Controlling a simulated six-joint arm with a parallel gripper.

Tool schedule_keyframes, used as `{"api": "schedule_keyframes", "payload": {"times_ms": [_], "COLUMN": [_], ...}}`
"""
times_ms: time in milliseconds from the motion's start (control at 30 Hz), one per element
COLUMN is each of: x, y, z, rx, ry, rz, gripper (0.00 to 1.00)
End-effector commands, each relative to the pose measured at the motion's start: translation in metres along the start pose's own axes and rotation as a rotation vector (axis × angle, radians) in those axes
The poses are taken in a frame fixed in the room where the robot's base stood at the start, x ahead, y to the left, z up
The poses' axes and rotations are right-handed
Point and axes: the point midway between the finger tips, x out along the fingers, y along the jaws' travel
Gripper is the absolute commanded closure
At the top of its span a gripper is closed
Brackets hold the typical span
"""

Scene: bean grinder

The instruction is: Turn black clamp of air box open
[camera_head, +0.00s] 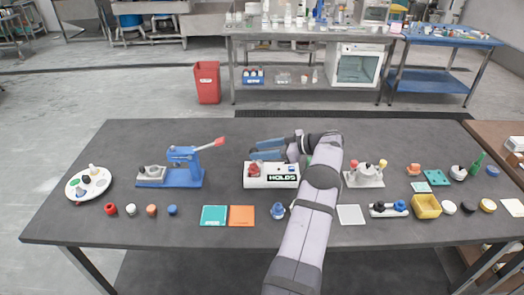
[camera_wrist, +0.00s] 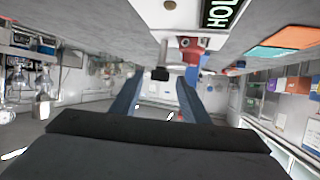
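The air box (camera_head: 284,180) seems to be the white box with the black "HOLDS" display at the middle of the table. It carries a red part (camera_head: 254,168) at its left end. A small black piece (camera_wrist: 160,74), likely the clamp, sticks out beside that fitting. My gripper (camera_head: 254,149) points left just behind and above the box. In the wrist view its two blue fingers (camera_wrist: 158,84) are apart, with the black piece showing between their tips. Contact cannot be told.
A blue lever press (camera_head: 185,168) with a red handle stands to the left. A white base with knobs (camera_head: 364,178) stands to the right of my arm. Teal (camera_head: 214,215) and orange (camera_head: 242,215) squares lie in front. The table between press and box is clear.

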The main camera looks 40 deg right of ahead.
Motion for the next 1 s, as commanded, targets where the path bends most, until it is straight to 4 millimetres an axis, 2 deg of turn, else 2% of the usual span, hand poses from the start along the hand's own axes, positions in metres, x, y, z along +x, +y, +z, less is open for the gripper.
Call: {"api": "schedule_keyframes", "payload": {"times_ms": [333,733,1000], "x": [-0.008,-0.059,-0.073], "y": [0.001,0.001,0.0], "z": [0.001,0.002,0.0], "rx": [-0.001,-0.001,-0.001], "ry": [0.0,-0.001,0.0], "rz": [0.002,0.003,0.001], "gripper": [0.58,0.58,0.58]}}
